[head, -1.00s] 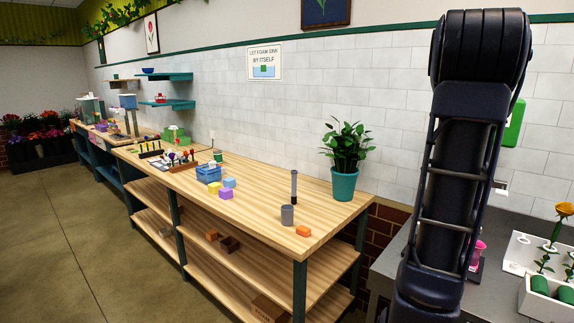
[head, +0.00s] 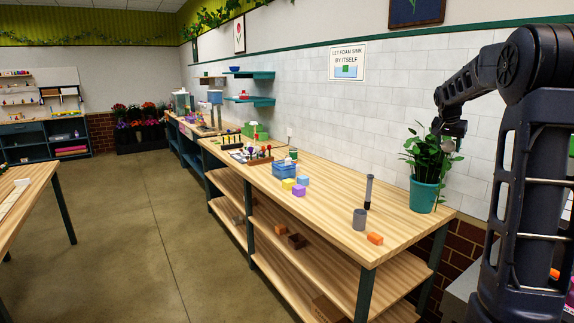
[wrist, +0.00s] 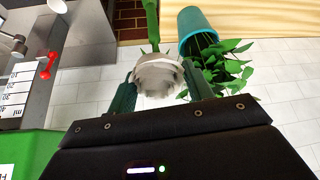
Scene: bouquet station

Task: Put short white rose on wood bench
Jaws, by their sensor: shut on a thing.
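My gripper (wrist: 160,88) is shut on the white rose (wrist: 158,72) in the wrist view, with the bloom between the two fingers and a green stem running to the top edge. In the head view my gripper (head: 450,135) is in front of the potted plant, above the right end of the wood bench (head: 330,210). The rose is too small to make out clearly there. The bench top is light wood with bare areas at its middle and front.
A teal pot with a leafy plant (head: 424,193) stands at the bench's right end, close to my gripper.

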